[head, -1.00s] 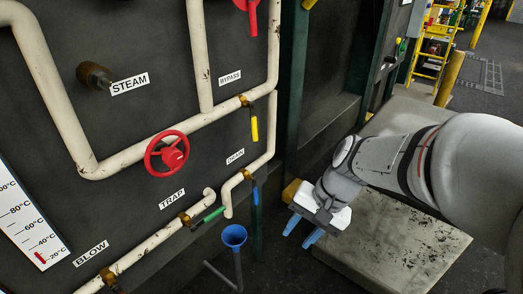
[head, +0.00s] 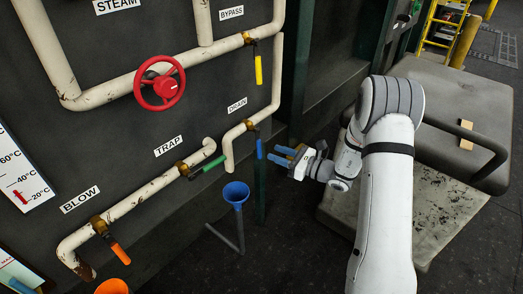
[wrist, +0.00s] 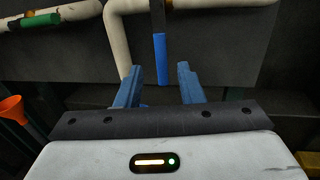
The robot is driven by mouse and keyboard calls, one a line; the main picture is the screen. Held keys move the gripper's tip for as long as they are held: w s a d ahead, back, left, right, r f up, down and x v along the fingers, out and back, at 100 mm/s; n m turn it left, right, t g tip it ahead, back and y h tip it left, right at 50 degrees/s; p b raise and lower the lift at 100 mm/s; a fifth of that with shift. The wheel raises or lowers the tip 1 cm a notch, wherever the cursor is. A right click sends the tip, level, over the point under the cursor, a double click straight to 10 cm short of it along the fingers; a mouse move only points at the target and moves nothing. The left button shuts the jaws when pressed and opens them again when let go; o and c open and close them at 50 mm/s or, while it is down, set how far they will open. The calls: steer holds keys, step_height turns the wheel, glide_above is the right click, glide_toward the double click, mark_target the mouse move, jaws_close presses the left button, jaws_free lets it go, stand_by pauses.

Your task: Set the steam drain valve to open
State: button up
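The drain valve has a brass body (head: 250,124) on a cream pipe below the DRAIN label (head: 237,105). Its blue handle (head: 259,148) hangs straight down, across the pipe run at the valve. My gripper (head: 283,155) is just right of the handle in the head view, its blue fingers pointing at it. The fingers are apart with nothing between them. In the wrist view the blue handle (wrist: 161,58) shows ahead, between the lines of the two fingertips of my gripper (wrist: 162,75). The handle appears clear of both fingers.
A green trap handle (head: 214,163), yellow bypass handle (head: 258,70), orange blow handle (head: 120,253) and red handwheel (head: 160,83) are on the same panel. A blue funnel (head: 236,193) stands below the drain pipe. A dark green post (head: 261,195) rises close behind the handle.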

mark_target(259, 147)
steer(key=x, duration=0.7)
steer(key=shift+w+a, duration=0.15)
steer(key=shift+a, duration=0.15)
steer(key=shift+c, duration=0.3)
jaws_close()
